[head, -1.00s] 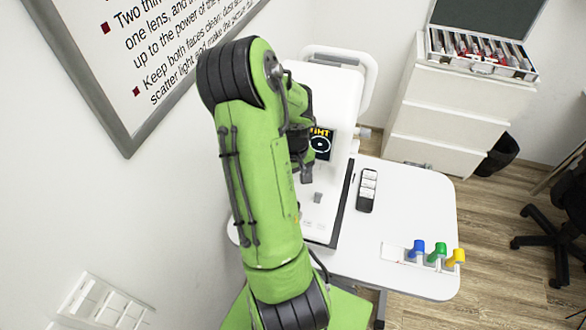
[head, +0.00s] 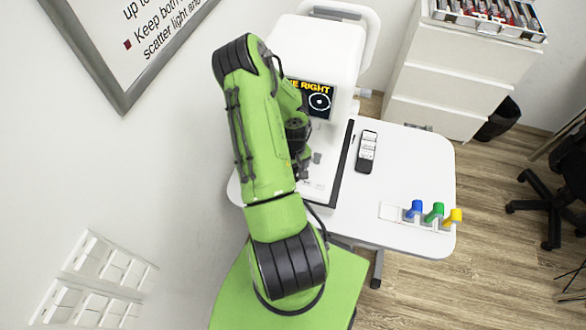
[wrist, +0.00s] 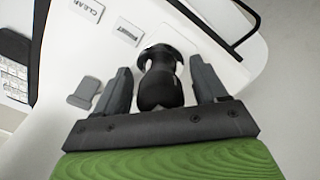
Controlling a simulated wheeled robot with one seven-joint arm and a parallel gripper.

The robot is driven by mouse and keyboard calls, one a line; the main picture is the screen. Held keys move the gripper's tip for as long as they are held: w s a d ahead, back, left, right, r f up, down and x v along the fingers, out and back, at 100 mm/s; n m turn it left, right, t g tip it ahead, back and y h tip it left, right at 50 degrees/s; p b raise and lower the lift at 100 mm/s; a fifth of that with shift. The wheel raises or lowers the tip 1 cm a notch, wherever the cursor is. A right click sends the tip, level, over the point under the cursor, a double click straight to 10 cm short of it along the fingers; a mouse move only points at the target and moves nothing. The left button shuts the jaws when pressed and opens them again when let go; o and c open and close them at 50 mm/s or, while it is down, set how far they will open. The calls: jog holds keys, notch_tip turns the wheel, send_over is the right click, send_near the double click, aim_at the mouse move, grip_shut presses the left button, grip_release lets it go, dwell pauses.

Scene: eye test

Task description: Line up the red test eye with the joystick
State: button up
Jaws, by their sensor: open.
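A black joystick (wrist: 160,80) stands between the two fingers of my gripper (wrist: 162,88) in the wrist view. The fingers are apart, with a gap visible on each side of the joystick. In the head view my gripper (head: 302,168) is low over the base of a white machine (head: 318,50), partly hidden by my arm. The machine's screen (head: 312,98) shows a white ring with a small mark inside and orange text ending in "E RIGHT"; my arm covers its left part. I see no red test eye in either view.
Blue (head: 415,209), green (head: 434,212) and yellow (head: 454,217) pieces stand in a white holder at the table's right. A black-and-white handset (head: 367,150) lies on the white table (head: 400,170).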

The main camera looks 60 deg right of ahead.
aim_at(301, 181)
jog(key=shift+c, duration=0.3)
jog(key=c, duration=1.1)
jog(key=shift+o, duration=0.2)
jog(key=shift+s, duration=0.3)
jog(key=shift+s+a+b, duration=0.15)
jog(key=shift+s, duration=0.5)
jog(key=shift+s+a+b, duration=0.15)
jog(key=shift+s, duration=0.5)
jog(key=o, duration=1.2)
jog(key=shift+c, duration=0.2)
jog(key=shift+r, duration=0.15)
